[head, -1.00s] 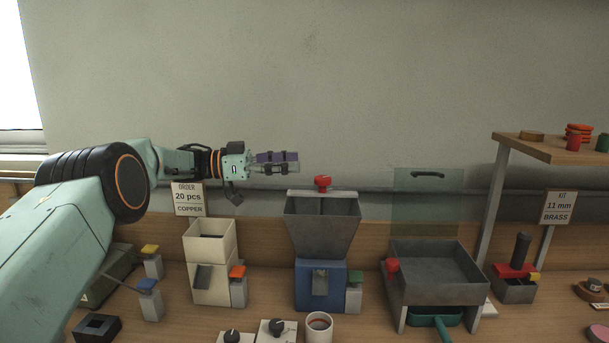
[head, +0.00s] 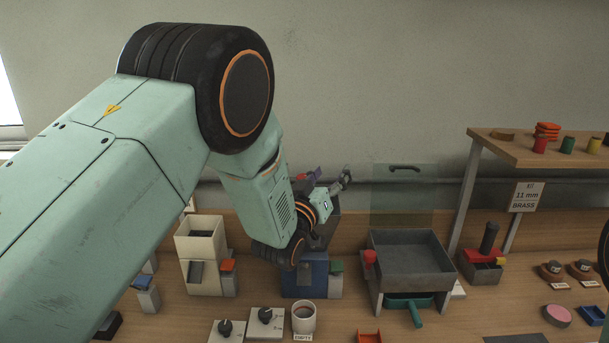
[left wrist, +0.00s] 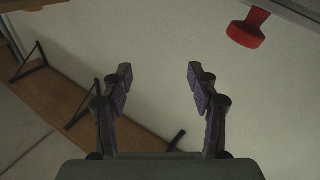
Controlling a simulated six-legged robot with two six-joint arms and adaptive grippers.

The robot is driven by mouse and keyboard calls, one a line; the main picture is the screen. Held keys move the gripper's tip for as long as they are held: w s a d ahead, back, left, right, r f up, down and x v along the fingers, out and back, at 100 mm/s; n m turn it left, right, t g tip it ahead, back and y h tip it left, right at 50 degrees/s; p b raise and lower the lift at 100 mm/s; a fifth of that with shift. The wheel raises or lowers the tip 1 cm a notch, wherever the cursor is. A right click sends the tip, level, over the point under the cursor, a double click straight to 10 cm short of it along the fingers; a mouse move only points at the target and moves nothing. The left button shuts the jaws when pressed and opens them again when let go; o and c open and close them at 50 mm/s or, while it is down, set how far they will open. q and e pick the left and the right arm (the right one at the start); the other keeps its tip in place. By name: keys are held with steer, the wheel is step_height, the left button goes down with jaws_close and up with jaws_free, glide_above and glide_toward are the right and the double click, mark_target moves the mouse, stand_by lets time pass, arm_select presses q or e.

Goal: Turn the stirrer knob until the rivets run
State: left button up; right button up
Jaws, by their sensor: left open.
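The red knob (left wrist: 247,28) on the hopper shows at the upper right of the left wrist view, to the right of the fingers and apart from them. In the head view only a sliver of red shows beside the fingers. The grey hopper (head: 327,232) on its blue base (head: 318,275) is mostly hidden behind my left wrist. My left gripper (head: 331,175) is open and empty above the hopper; its two fingers (left wrist: 158,78) stand apart in the left wrist view. No rivets can be made out.
A cream bin (head: 199,240) stands left of the hopper, and a grey tray (head: 411,257) with a red knob stands right. Two black dials (head: 265,314) and a white cup (head: 303,318) sit in front. A wooden shelf (head: 545,148) is at the right.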

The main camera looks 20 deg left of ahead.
arm_select(q)
steer(key=s+a+f+y, duration=0.1)
steer(key=a, duration=0.1)
steer(key=a+f+g+y, duration=0.1)
steer(key=a+f+y, duration=0.1)
steer(key=s+a+f+y, duration=0.1)
steer(key=a+f+y, duration=0.1)
steer(key=shift+s+a+n+g, duration=0.3)
steer(key=shift+a+n+g, duration=0.1)
steer(key=shift+m, duration=0.3)
steer(key=shift+w+a+p, duration=0.15)
steer(key=shift+w+p, duration=0.1)
steer(key=shift+w, duration=1.7)
steer(key=shift+w+a+p, duration=0.1)
steer(key=shift+w+p, duration=0.15)
steer(key=shift+w, duration=1.7)
steer(key=shift+a, duration=0.1)
steer(key=shift+c, duration=0.4)
steer(key=shift+c, duration=0.7)
steer(key=c, duration=0.9)
